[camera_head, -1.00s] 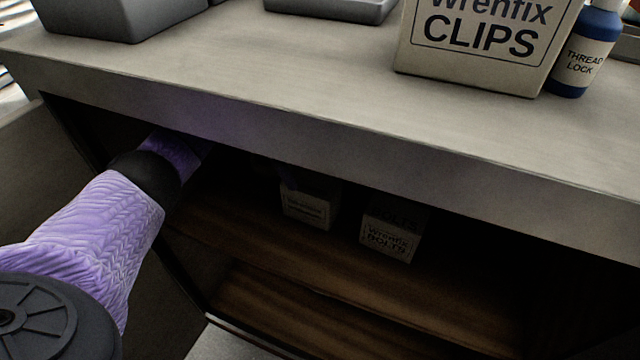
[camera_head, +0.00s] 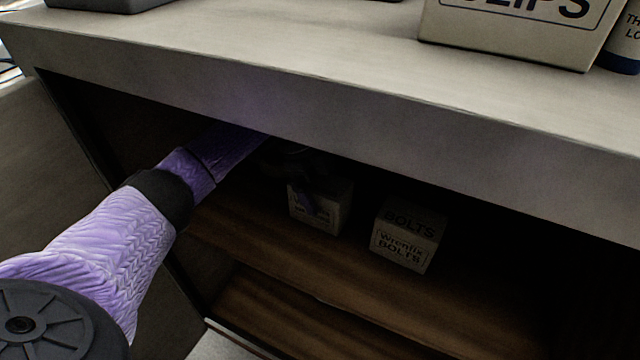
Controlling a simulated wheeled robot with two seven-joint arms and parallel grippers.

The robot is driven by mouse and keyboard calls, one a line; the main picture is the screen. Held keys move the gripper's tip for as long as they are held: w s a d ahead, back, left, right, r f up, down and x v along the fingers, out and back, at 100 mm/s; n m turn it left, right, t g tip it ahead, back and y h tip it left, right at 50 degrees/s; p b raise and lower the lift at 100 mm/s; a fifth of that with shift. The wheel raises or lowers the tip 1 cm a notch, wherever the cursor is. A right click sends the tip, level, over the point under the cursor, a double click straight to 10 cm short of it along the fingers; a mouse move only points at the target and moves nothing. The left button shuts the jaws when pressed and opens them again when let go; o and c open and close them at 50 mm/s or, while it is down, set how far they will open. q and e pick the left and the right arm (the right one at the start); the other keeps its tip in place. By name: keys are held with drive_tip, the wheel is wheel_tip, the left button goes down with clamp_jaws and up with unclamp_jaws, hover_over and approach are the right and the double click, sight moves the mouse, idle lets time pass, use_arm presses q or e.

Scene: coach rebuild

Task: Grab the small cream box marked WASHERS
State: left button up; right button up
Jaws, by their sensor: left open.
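Two small cream boxes stand on the dark wooden shelf under the counter. The left one (camera_head: 326,217) has a label I cannot read, partly covered by my gripper; it may be the WASHERS box. The right one (camera_head: 408,238) is marked BOLTS. My left arm reaches in under the counter edge from the left. My left gripper (camera_head: 306,192) is dark and hard to see, at the top and front of the left box. It is open, and I cannot tell whether it touches the box. My right gripper is not in view.
The thick counter edge (camera_head: 300,105) overhangs the shelf (camera_head: 290,255) close above my left arm. A large CLIPS box (camera_head: 500,40) and a blue-and-white bottle (camera_head: 622,45) stand on the counter. A lower wooden shelf (camera_head: 260,310) lies below. The right of the shelf is dark.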

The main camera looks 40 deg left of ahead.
use_arm(q)
clamp_jaws()
idle(0.4)
